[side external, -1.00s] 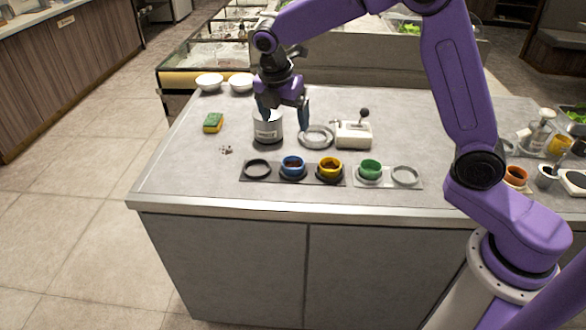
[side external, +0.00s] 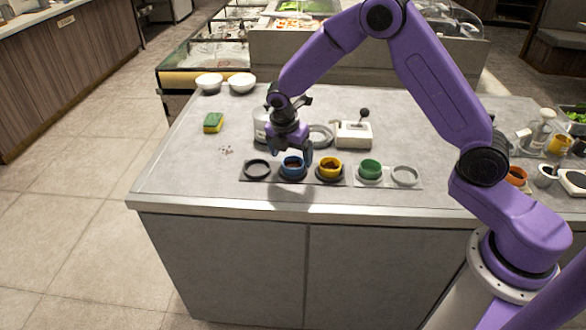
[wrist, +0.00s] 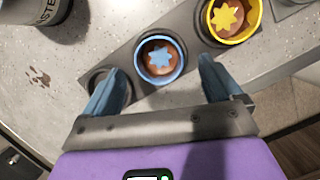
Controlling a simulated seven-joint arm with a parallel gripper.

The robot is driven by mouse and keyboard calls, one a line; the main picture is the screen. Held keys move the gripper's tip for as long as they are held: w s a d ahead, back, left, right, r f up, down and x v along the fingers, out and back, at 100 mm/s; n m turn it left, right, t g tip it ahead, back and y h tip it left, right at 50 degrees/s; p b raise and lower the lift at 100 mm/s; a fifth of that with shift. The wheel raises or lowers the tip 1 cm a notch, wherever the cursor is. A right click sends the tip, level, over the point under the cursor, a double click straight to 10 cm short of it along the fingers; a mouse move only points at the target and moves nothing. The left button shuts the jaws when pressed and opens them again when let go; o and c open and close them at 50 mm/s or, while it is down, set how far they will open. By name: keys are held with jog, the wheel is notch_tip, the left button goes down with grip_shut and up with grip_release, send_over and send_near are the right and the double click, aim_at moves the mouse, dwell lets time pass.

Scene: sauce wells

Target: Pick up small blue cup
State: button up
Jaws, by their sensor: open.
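The small blue cup (side external: 292,168) sits in a round well of the dark tray strip (side external: 310,179). In the wrist view the blue cup (wrist: 160,59) holds brown sauce with a light-blue star-shaped piece on it. My gripper (side external: 291,153) is open, low over the blue cup in the side view. In the wrist view my gripper's two blue fingers (wrist: 162,80) are spread, with the cup between and slightly beyond their tips. Nothing is held. Whether a finger touches the cup cannot be told.
A yellow cup (side external: 330,168) stands just right of the blue one; an empty well (side external: 257,168) lies left. A green cup (side external: 370,169) is further right. A white canister (side external: 261,125) and a white lever device (side external: 354,134) stand behind. A sponge (side external: 213,123) lies left.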

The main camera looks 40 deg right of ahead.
aim_at(292, 160)
jog(key=shift+x, duration=1.55)
jog(key=c, duration=1.1)
jog(key=shift+w+r, duration=0.1)
jog(key=shift+r, duration=0.05)
